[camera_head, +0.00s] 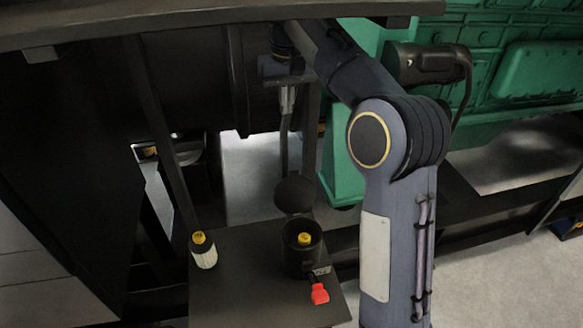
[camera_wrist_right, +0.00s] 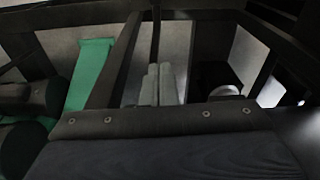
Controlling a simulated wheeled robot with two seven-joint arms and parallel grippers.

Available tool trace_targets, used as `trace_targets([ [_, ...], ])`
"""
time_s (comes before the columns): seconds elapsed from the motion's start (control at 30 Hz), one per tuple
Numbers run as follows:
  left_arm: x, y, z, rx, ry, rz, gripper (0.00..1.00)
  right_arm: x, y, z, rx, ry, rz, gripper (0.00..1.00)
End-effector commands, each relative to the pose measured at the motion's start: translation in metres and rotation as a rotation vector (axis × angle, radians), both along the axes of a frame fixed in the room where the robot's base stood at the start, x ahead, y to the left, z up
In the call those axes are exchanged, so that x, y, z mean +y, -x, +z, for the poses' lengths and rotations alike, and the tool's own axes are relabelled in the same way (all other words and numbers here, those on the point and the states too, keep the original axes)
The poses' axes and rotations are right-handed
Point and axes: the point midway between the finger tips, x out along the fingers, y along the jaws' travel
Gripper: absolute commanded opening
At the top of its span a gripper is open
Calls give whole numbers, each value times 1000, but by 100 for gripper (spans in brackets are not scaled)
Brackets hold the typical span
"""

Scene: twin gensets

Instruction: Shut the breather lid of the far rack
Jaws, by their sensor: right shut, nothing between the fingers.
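A dark round lid (camera_head: 294,194) stands tilted up at the back edge of a black cylindrical housing (camera_head: 302,258), which is open. A yellow-topped part (camera_head: 305,239) shows inside the housing. The housing stands on a dark rack plate (camera_head: 235,295). I take this lid for the breather lid; I cannot tell whether this is the far rack. My right gripper (camera_head: 287,100) is above and behind the lid, apart from it, pointing down with its fingers shut and empty. Its grey fingers also show in the right wrist view (camera_wrist_right: 157,84). My left gripper is not in view.
A white cartridge with a yellow top (camera_head: 204,252) stands on the plate's left side. A red tab (camera_head: 319,293) hangs at the housing's front. A dark upright post (camera_head: 160,120) is left of my gripper; a green engine (camera_head: 500,60) stands behind my arm.

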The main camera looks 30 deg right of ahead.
Motion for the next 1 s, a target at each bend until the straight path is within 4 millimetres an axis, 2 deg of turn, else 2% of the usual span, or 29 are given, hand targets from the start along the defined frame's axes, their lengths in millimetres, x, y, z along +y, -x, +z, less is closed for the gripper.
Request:
trace_targets([
  [0.4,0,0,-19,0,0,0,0,-2,-7,-84,4,0,-2,0],
  [0.9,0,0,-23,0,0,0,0,-2,-19,-191,5,0,-2,0],
  [0.93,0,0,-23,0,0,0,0,-2,-19,-196,4,-1,-2,0],
  [1.0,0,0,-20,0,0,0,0,1,-6,-187,-2,-2,0,0],
])
